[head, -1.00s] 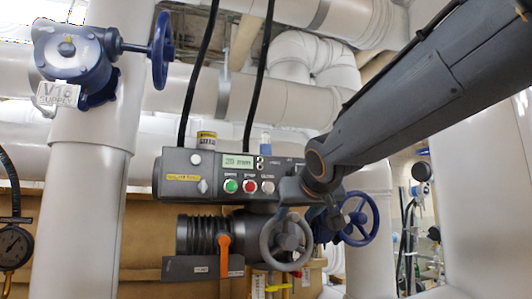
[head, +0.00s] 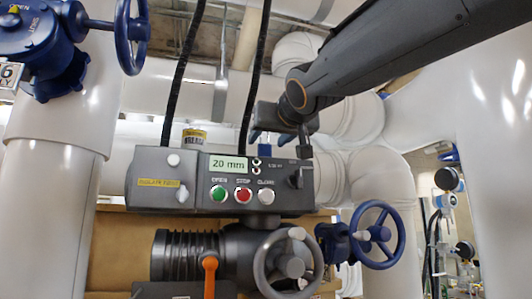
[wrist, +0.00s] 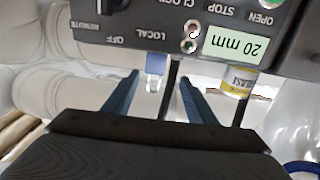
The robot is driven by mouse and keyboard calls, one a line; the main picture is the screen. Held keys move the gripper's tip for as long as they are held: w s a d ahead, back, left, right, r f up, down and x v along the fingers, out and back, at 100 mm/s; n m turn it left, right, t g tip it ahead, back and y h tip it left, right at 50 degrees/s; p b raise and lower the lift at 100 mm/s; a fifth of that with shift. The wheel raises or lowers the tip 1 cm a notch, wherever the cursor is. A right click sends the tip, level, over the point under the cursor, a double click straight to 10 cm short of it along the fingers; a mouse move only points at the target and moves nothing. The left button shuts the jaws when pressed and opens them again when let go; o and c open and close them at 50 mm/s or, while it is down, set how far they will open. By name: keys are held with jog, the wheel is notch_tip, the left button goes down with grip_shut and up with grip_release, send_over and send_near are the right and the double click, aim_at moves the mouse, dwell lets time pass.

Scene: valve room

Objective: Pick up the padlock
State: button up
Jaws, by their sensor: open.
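My gripper (wrist: 158,77) is open. Its two blue fingers point at the top of the grey control box in the wrist view, which is upside down. A small pale object with a grey-blue end (wrist: 155,65) stands at the box's top edge, seen between the fingertips with gaps on both sides. No padlock shows clearly elsewhere.
The control box (head: 150,190) shows "20 mm" and carries buttons. A yellow-labelled grease can (head: 194,138) stands on top, beside a black cable (head: 188,70). A grey handwheel (head: 288,268) and a blue handwheel (head: 376,235) are below. White pipes surround the box.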

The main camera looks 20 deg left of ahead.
aim_at(265, 145)
jog(key=shift+p+x, duration=0.3)
jog(key=shift+x, duration=0.55)
jog(key=shift+w+r+p, duration=0.15)
jog(key=shift+w+p, duration=0.35)
jog(key=shift+w, duration=0.15)
jog(key=shift+p+x, duration=1.1)
jog(key=shift+x, duration=0.95)
jog(key=shift+w+d, duration=0.1)
jog(key=shift+d, duration=0.05)
jog(key=c, duration=1.2)
jog(key=shift+r, duration=0.1)
notch_tip(265, 145, up, 4)
jog(key=p, duration=0.4)
jog(key=shift+f, duration=0.25)
jog(key=shift+s+d+f+p, duration=0.1)
jog(key=shift+s+d+p, duration=1.75)
jog(key=shift+d, duration=0.6)
jog(key=shift+s+d+p, duration=1.7)
jog(key=shift+d+p, duration=0.4)
jog(key=shift+d, duration=0.3)
jog(key=shift+s+d+f+p, duration=0.1)
jog(key=shift+s+d+p, duration=1.75)
jog(key=shift+d, duration=0.6)
